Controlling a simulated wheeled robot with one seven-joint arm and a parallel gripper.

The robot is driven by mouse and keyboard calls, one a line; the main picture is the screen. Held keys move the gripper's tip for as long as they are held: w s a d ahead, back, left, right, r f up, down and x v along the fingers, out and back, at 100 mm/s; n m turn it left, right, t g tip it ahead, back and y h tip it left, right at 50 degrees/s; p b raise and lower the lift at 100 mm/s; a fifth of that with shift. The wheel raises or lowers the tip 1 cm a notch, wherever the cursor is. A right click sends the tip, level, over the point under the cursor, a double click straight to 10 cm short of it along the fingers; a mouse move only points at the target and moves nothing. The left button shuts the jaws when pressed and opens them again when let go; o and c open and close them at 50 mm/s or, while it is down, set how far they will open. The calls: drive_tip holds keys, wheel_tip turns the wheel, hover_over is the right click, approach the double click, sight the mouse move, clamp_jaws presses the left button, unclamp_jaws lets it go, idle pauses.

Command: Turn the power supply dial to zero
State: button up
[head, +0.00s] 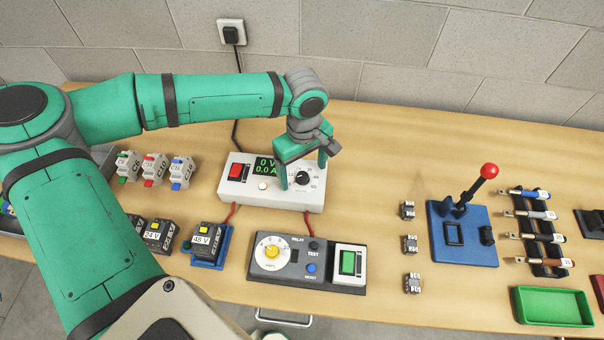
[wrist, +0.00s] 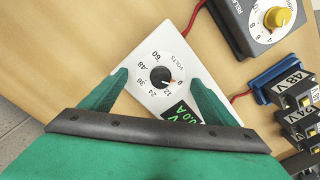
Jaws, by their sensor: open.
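The power supply (head: 230,196) is a white box on the bench, and its top also shows in the wrist view (wrist: 184,52). Its black dial (wrist: 160,76) sits inside a ring of volt numbers, and a pale mark on it appears to point toward the 0. The green display (head: 266,166) reads 0 V and 0.0 A. My gripper (head: 303,176) is over the box, fingers pointing down. In the wrist view its fingers (wrist: 158,75) are open on either side of the dial, with a clear gap on both sides.
Battery-like blocks (head: 207,238) stand front left. A blue lever base (head: 463,250) is to the right.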

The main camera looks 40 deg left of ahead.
sight(303, 175)
drive_tip(key=shift+r, duration=3.5)
